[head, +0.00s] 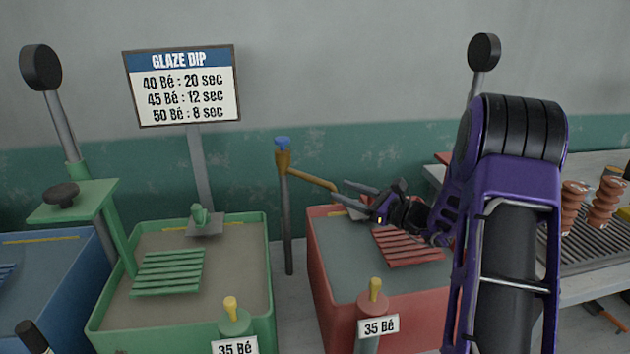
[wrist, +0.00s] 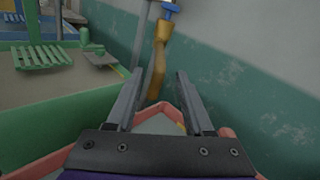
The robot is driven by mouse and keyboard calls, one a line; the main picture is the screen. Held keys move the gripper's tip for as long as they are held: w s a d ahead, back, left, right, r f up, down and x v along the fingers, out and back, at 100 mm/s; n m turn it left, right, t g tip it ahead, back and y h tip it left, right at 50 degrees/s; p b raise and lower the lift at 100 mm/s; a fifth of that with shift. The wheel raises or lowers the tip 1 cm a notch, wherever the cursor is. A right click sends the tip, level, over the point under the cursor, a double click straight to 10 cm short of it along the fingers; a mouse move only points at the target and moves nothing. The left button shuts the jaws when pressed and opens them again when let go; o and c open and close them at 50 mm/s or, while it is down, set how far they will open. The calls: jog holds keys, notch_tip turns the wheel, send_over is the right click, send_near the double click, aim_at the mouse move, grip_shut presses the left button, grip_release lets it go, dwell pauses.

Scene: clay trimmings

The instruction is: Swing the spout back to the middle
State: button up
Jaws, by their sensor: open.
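The brass spout (head: 312,181) reaches from the top of a grey standpipe (head: 287,225) to the right, its end over the back left of the red tank (head: 325,272). A blue handle (head: 282,143) tops the pipe. My gripper (head: 340,190) is open at the spout's outer end, above the red tank. In the wrist view the spout (wrist: 158,72) runs down between the two open fingers (wrist: 158,85), and the blue handle (wrist: 171,7) is above. I cannot tell whether a finger touches the spout. My fingers partly hide its end in the head view.
The green tank (head: 262,285) with a slatted rack (head: 168,272) stands left of the pipe, and a blue tank (head: 60,280) is farther left. A red rack (head: 408,246) lies in the red tank. A sign (head: 184,85) stands behind. The wall is close behind the pipe.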

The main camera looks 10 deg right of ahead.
aim_at(315, 178)
jog(key=x, duration=1)
jog(key=shift+c, duration=0.2)
grip_shut()
jog(key=shift+d, duration=0.1)
dwell(0.9)
